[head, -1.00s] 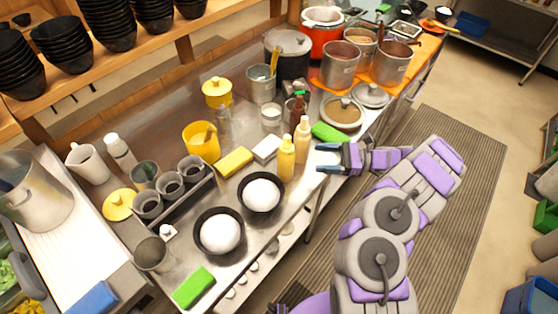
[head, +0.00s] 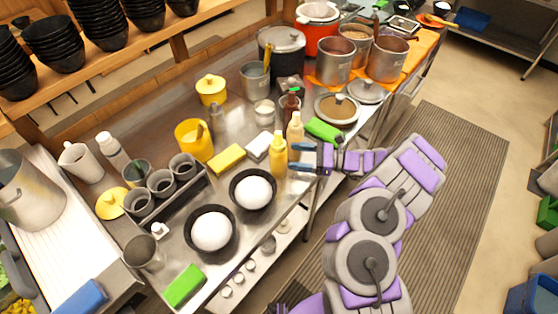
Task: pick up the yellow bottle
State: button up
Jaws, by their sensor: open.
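The yellow bottle (head: 279,158) stands upright near the front edge of the steel counter, just behind a black bowl with white contents. A pale cream bottle (head: 295,130) stands close behind it. My gripper (head: 297,157) is open, its two blue-grey fingers pointing left. The fingertips are just to the right of the yellow bottle, close to it. I cannot tell whether they touch it. The gap between the fingers looks empty.
Black bowls with white contents (head: 254,191) stand left of the bottle. A yellow sponge (head: 227,157), a white block (head: 258,146) and a green sponge (head: 323,129) lie nearby. A lidded pan (head: 337,112) and metal pots (head: 338,62) stand farther back.

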aim_at(286, 150)
jog(key=a+b, duration=0.1)
jog(key=a, duration=0.6)
jog(key=shift+a+f+b, duration=0.2)
jog(key=shift+a+b, duration=0.15)
jog(key=shift+d+r, duration=0.15)
jog(key=shift+d, duration=0.8)
jog(key=shift+c, duration=0.4)
jog(key=c, duration=0.3)
jog(key=shift+a, duration=0.75)
jog(key=shift+c, duration=0.4)
jog(key=r, duration=0.1)
jog(key=d+r+p, duration=0.2)
jog(key=r, duration=0.1)
jog(key=shift+s, duration=0.35)
jog(key=shift+c, duration=0.4)
jog(key=s+d+r+p, duration=0.1)
jog(key=s+d+p, duration=0.2)
jog(key=s+d, duration=0.5)
jog(key=shift+s+d, duration=0.4)
jog(key=shift+s, duration=1.45)
